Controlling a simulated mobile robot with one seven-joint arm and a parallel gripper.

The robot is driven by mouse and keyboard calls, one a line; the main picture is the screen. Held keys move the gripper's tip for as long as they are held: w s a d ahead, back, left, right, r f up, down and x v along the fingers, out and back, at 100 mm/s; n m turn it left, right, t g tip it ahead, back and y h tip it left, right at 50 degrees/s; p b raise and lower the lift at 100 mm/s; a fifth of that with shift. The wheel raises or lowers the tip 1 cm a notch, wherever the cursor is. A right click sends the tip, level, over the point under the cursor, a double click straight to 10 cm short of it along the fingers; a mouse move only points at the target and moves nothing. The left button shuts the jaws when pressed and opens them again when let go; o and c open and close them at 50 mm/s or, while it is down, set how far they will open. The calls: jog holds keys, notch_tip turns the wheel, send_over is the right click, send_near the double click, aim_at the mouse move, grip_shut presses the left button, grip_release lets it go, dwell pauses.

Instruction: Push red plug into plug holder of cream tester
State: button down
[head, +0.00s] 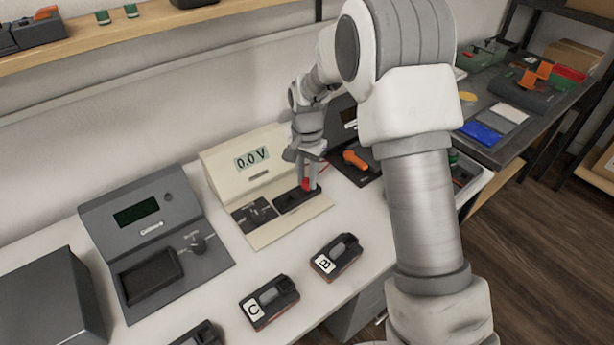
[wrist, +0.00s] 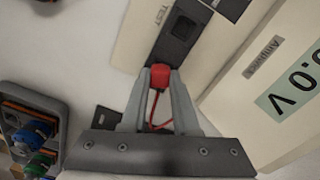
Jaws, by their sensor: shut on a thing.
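The cream tester (head: 222,170) stands on the white bench and its display reads 0.0 V. On its base is a dark strip with the plug holder (head: 292,199), which also shows in the wrist view (wrist: 184,28). My gripper (head: 308,182) is over the right end of this strip. In the wrist view my gripper (wrist: 160,82) is shut on the red plug (wrist: 160,75), with a red wire curving back between the fingers. The plug's front is at the near end of the dark strip. I cannot tell whether it is inside the holder.
A grey tester (head: 140,228) stands to the left. Boxes marked C (head: 268,302) and B (head: 336,258) lie in front on the bench. An orange-handled tool (head: 355,160) lies to the right. A tray of coloured parts (wrist: 32,130) shows at the wrist view's left.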

aim_at(307, 181)
jog(key=shift+c, duration=1.5)
grip_release()
jog(key=shift+r, duration=0.25)
jog(key=shift+r+p, duration=1.1)
jog(key=shift+r, duration=0.05)
jog(key=shift+r, duration=0.2)
notch_tip(307, 181, up, 6)
jog(key=p, duration=0.4)
jog(key=shift+p, duration=0.35)
jog(key=shift+f, duration=0.1)
